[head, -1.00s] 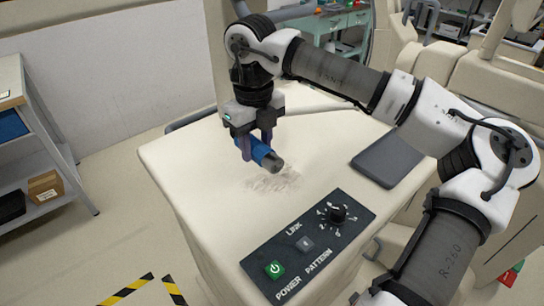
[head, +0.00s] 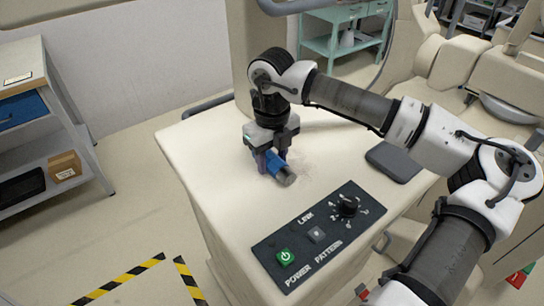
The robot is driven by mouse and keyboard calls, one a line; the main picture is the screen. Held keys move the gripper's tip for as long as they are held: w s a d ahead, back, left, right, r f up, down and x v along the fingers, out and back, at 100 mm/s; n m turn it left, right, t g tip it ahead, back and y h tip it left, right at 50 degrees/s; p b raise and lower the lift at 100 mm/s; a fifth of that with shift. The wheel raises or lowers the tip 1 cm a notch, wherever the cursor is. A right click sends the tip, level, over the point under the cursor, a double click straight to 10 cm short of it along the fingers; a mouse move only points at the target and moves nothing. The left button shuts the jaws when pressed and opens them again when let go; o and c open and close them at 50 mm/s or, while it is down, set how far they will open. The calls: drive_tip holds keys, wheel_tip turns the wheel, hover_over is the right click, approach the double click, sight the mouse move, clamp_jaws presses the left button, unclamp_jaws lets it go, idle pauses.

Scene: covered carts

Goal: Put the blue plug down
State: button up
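The blue plug (head: 268,160) is a short blue cylinder with a grey end, tilted toward the lower right. It is between the fingers of my gripper (head: 272,163), which point down over the cream cart top (head: 215,150). The fingers appear closed on the plug's sides. The plug is at or very close to the cart's surface; I cannot tell whether it touches. The far finger is partly hidden by the plug.
A dark control panel (head: 318,236) with a green power button (head: 285,257) and a knob (head: 347,206) lies in front of the plug. A dark grey pad (head: 394,161) is at the right. The cart top left of the plug is clear. A shelf (head: 45,130) stands at far left.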

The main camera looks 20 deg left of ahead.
drive_tip(key=o, duration=0.3)
drive_tip(key=shift+r, duration=0.1)
